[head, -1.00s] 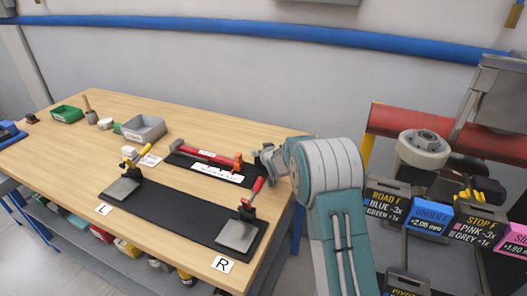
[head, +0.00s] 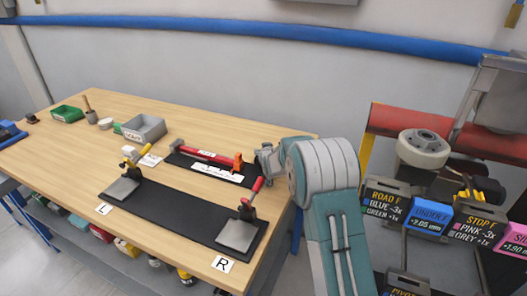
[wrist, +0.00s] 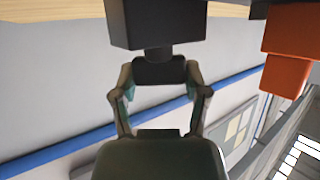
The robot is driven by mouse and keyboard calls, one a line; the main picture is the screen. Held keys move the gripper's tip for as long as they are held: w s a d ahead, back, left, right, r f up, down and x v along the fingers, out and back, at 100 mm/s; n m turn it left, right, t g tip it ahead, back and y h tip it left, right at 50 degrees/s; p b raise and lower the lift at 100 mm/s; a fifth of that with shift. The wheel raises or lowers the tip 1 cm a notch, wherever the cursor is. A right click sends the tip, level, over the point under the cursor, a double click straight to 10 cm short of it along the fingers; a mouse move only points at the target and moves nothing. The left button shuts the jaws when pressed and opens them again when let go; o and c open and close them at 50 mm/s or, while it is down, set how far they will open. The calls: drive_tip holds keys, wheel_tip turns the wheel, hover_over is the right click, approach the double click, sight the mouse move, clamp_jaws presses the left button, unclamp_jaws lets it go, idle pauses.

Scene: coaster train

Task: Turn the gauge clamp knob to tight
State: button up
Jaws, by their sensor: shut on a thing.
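The gauge (head: 207,156) is a red bar with a grey jaw at its left end and an orange block (head: 238,162) near its right end. It lies on a dark mat at the back right of the bench. My gripper (head: 264,158) is just right of the orange block. In the wrist view, my gripper (wrist: 160,78) is shut on a black knob (wrist: 160,69), its two fingers at the knob's sides. A short stem joins the knob to a dark block (wrist: 155,22). The orange block (wrist: 288,55) hangs to the right, apart from the fingers. No tightness mark is readable.
A long black mat (head: 185,210) with two toggle clamps, red-handled (head: 256,186) and yellow-handled (head: 142,153), lies in front of the gauge. A grey bin (head: 143,128) stands behind left. Labelled boxes (head: 430,215) stand right of my arm.

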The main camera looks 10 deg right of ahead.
drive_tip(key=o, duration=1.2)
drive_tip(key=shift+c, duration=0.2)
drive_tip(key=shift+s, duration=0.1)
drive_tip(key=v, duration=1.1)
drive_tip(key=shift+s, duration=0.3)
drive_tip(key=shift+r, duration=0.15)
